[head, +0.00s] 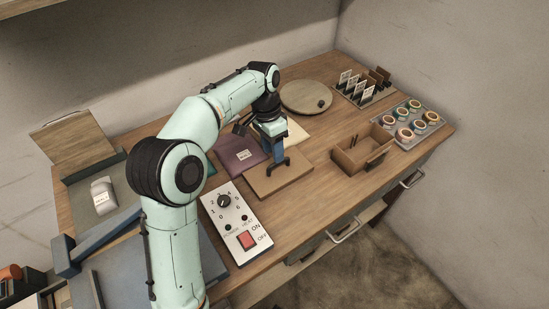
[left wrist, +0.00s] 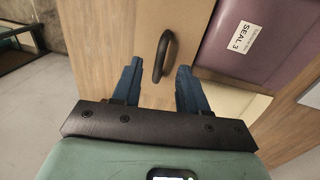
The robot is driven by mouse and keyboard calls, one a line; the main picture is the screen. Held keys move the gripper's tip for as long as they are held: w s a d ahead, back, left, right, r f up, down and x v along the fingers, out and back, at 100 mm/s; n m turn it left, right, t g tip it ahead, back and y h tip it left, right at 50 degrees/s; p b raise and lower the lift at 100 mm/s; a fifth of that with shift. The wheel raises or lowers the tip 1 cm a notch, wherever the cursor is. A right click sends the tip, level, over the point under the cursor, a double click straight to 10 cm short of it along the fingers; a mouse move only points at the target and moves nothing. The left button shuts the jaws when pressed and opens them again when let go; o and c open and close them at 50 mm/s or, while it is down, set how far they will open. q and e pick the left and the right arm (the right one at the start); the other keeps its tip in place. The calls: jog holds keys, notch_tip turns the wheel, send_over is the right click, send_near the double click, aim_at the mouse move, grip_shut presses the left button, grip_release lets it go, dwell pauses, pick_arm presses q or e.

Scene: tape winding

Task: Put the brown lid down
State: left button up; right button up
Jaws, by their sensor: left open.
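The brown lid (head: 294,177) is a flat tan-brown board lying on the wooden table in the middle of the head view. Its black handle stands up from it and also shows in the left wrist view (left wrist: 164,56). My left gripper (head: 276,162) is pointing down over the lid. In the left wrist view my left gripper (left wrist: 157,78) is open, with one blue finger on each side of the handle and a gap to it. The far side of the lid is partly hidden by my left gripper in the head view. My right gripper is not in view.
A purple pouch (head: 233,158) lies left of the lid. A control panel with a red switch (head: 247,240) is in front. An open brown box (head: 348,160), round wooden disc (head: 299,96) and tray of tape rolls (head: 437,118) are at right and back. Bare table lies right of the lid.

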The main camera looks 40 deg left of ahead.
pick_arm(q)
notch_tip(320, 180, up, 6)
jog(key=a+p, duration=0.1)
jog(key=shift+w, duration=0.15)
dwell(0.5)
